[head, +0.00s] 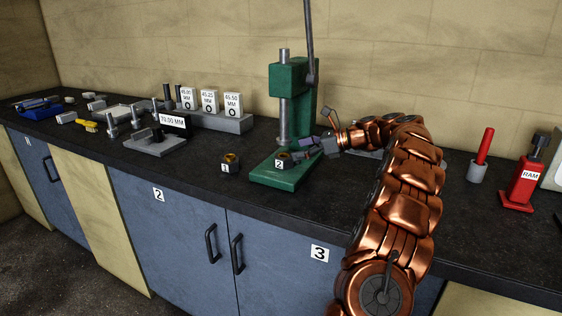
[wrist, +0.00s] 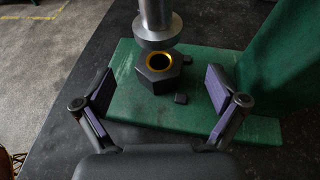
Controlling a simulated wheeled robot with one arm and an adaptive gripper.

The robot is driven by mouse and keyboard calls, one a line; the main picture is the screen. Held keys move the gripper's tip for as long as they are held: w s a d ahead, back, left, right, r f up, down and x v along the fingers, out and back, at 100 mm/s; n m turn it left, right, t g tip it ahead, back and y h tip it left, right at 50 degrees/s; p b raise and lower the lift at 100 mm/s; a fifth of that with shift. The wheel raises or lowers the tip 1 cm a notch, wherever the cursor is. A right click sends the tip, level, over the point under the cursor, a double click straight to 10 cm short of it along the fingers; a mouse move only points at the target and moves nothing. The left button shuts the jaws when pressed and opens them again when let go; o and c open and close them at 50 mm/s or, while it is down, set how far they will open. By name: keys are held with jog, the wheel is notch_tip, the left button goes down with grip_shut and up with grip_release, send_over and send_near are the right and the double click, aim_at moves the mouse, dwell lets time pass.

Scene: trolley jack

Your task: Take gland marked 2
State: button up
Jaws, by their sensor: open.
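The gland marked 2 (head: 284,160) is a dark hex piece with a brass-coloured ring in its bore. It stands upright on the green base of the press, below the ram. In the wrist view the gland (wrist: 159,72) is ahead of my gripper (wrist: 160,92), a little beyond the fingertips, and its number is hidden. My gripper is open and empty, its fingers spread to either side of the gland without touching it. It also shows in the head view (head: 308,149), at the right of the gland.
The press ram (wrist: 157,25) hangs close above the gland. The green press column (wrist: 283,60) rises at the right in the wrist view. Another gland marked 1 (head: 231,163) stands on the dark bench, left of the press.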

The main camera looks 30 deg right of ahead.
aim_at(278, 155)
jog(key=shift+x, duration=2.65)
jog(key=shift+s+f, duration=0.1)
jog(key=c, duration=1.8)
